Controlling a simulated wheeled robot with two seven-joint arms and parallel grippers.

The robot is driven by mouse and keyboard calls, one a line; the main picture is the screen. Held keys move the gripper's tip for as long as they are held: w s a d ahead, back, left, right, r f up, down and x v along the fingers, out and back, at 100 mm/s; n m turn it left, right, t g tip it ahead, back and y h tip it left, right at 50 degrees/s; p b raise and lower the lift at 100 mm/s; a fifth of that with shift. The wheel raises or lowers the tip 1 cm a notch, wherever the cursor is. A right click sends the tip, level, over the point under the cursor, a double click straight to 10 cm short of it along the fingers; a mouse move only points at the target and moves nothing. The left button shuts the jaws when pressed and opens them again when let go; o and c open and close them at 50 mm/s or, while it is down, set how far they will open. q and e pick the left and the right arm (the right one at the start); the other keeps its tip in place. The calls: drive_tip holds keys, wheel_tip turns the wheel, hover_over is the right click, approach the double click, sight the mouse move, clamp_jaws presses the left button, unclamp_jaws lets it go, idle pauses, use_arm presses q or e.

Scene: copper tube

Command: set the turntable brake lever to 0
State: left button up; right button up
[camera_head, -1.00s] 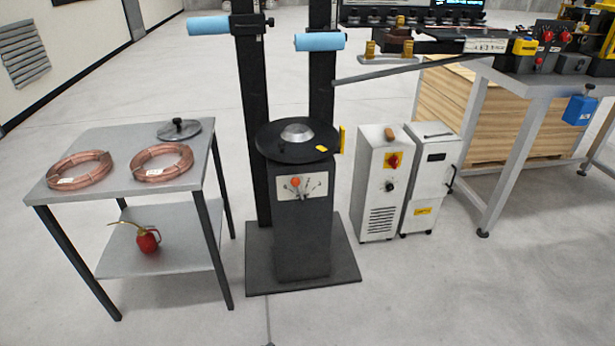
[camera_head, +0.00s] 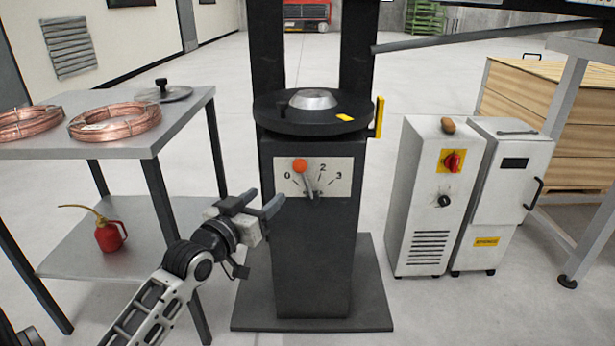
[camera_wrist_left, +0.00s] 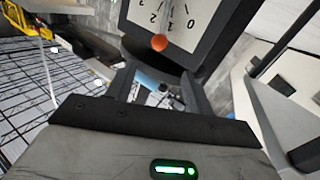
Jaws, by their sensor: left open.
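The brake lever has an orange knob (camera_head: 300,166) and a grey arm in front of a white dial plate (camera_head: 335,178) on the dark turntable pedestal (camera_head: 312,255). The lever leans a little left of upright, with its knob between 0 and 2, around where 1 sits. The left wrist view shows the dial (camera_wrist_left: 178,20) upside down, with the orange knob (camera_wrist_left: 159,42) beyond the fingers. My left gripper (camera_head: 264,200) is open and empty, low and left of the dial, apart from the lever. It also shows in the left wrist view (camera_wrist_left: 160,88). My right gripper is not in view.
The black turntable disc (camera_head: 313,115) overhangs the dial. A grey table (camera_head: 110,147) with copper coils (camera_head: 115,120) stands at left, an oil can (camera_head: 110,235) on its shelf. White cabinets (camera_head: 435,200) stand at right. Open floor lies between pedestal and cabinets.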

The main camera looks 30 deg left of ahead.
sight(296, 170)
use_arm(q)
drive_tip(key=w+b, duration=0.1)
drive_tip(key=w, duration=0.3)
drive_tip(key=w+b, duration=0.1)
drive_tip(key=w, duration=0.4)
drive_tip(key=w+b, duration=0.2)
drive_tip(key=w, duration=0.2)
drive_tip(key=shift+w+a, duration=0.4)
drive_tip(key=shift+w, duration=0.8)
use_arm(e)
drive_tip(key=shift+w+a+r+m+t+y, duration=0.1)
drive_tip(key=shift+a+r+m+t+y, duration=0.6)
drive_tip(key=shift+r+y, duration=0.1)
